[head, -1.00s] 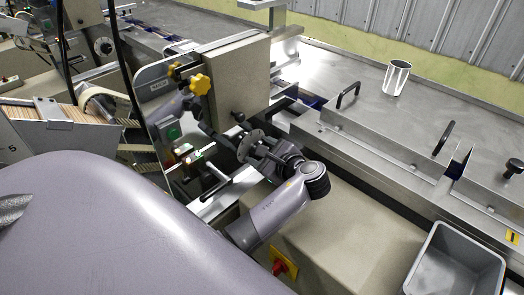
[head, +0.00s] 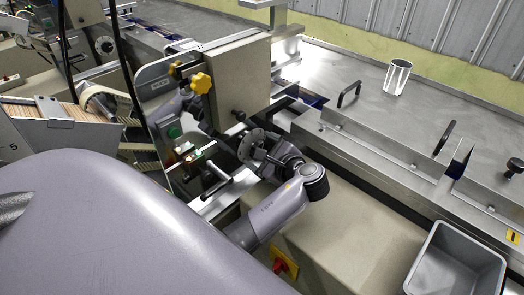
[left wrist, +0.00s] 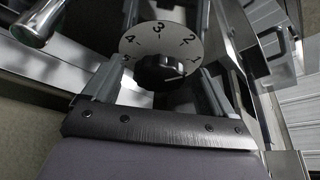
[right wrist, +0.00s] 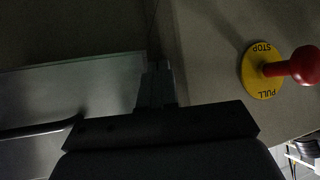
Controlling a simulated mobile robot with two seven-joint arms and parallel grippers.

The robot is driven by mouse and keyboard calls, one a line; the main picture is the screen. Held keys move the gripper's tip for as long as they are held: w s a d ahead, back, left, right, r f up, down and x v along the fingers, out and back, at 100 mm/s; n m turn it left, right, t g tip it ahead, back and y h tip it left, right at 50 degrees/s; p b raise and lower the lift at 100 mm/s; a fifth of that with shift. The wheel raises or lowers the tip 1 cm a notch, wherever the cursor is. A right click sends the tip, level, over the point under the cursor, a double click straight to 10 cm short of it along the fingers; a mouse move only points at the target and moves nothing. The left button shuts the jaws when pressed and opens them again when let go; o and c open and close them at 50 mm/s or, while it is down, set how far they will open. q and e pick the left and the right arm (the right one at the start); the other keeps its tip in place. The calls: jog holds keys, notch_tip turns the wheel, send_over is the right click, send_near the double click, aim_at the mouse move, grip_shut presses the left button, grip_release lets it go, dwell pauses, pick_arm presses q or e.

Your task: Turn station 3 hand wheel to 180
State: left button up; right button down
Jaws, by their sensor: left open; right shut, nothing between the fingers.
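A pale round dial (left wrist: 158,42) with black numbers and a black centre knob (left wrist: 160,68) shows in the left wrist view. A white mark is on the knob's lower right. In the head view, a grey disc (head: 250,144) stands in front of the beige box. My left gripper (left wrist: 155,90) is open, with one finger on each side of the knob. I cannot tell if the fingers touch it. In the head view it (head: 268,156) is beside the disc, partly hidden by its wrist. My right gripper (right wrist: 156,88) is shut and empty, and only shows in the right wrist view.
A red stop button (right wrist: 295,66) on a yellow plate is right of my right gripper. Yellow star knobs (head: 200,83) and a black-ended lever (head: 216,172) are near my left arm. A grey bin (head: 458,262) and metal cup (head: 397,77) stand at right.

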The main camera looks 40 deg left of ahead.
pick_arm(q)
jog(key=shift+d, duration=0.15)
jog(key=v, duration=0.7)
jog(key=shift+r+b, duration=0.1)
jog(key=shift+b, duration=0.2)
